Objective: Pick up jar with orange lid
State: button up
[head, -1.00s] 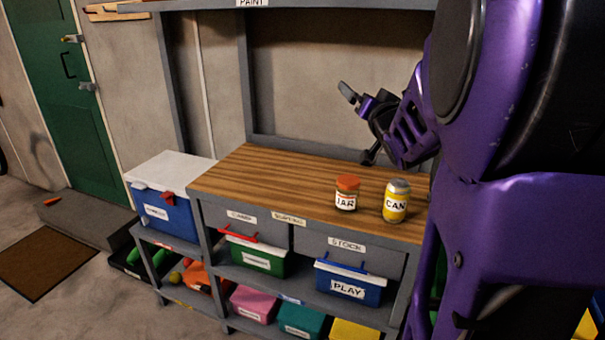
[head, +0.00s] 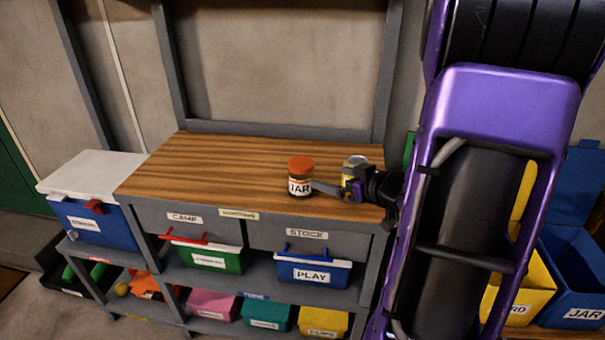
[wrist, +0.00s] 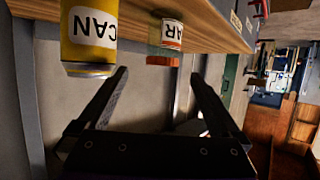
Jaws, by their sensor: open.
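The jar (head: 299,186), with its orange lid and a label reading JAR, stands upright on the wooden bench top. My gripper (head: 328,188) is open and low, just right of the jar in the head view, with a finger reaching towards its side. In the wrist view, which looks upside down, the jar (wrist: 170,35) appears ahead of the gap between the fingertips of my gripper (wrist: 159,73). The jar looks free of the fingers, though the exact gap is hard to tell.
A yellow can (wrist: 90,40) stands close beside the jar; my gripper partly covers the can (head: 355,161) in the head view. The bench top (head: 210,165) is clear to the left. Drawers and several labelled bins sit below. A grey frame and wall stand behind.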

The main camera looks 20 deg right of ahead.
aim_at(310, 176)
jog(key=b+x, duration=0.1)
jog(key=x, duration=0.3)
jog(key=b+x, duration=0.1)
jog(key=x, duration=0.7)
jog(key=shift+s+a+f+b, duration=0.1)
jog(key=shift+f+b, duration=0.3)
jog(key=b+x, duration=0.1)
jog(key=x, duration=0.3)
jog(key=shift+a+f, duration=0.25)
jog(key=shift+w, duration=0.45)
jog(key=c, duration=1.3)
